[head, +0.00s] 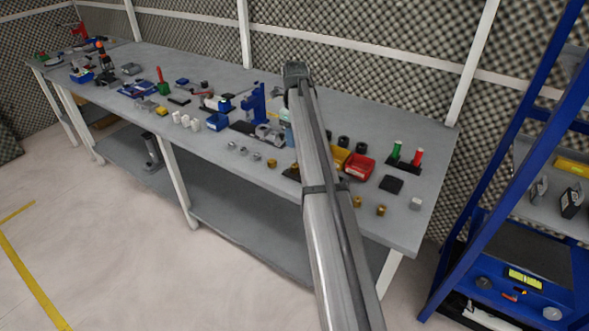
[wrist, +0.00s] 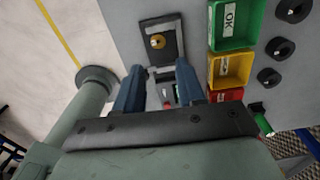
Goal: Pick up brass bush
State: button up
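A brass bush (wrist: 157,41) with a dark centre sits on a dark square plate (wrist: 148,27) in the wrist view, beyond my fingertips. My gripper (wrist: 160,72) is open, its two blue fingers spread apart with no object held between them. The bush lies ahead of the gap, apart from both fingers. In the head view my arm covers part of the bench, and my gripper cannot be made out. Small brass pieces show there near the front edge, at the right (head: 381,210) and left of my arm (head: 272,163); I cannot tell which matches the wrist view's bush.
Green (wrist: 236,24), yellow (wrist: 231,69) and red (wrist: 224,96) bins stand right of the plate. Several black rings (wrist: 284,47) lie beyond them. The grey bench (head: 215,75) carries many parts. A blue shelf rack (head: 497,170) stands at the right.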

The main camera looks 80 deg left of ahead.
send_over(295, 166)
notch_tip(295, 166, down, 6)
jog(key=shift+a+f, duration=0.1)
jog(key=shift+a, duration=0.05)
jog(key=shift+d+f, duration=0.2)
jog(key=shift+f, duration=2.35)
jog(key=shift+c, duration=0.4)
grip_shut()
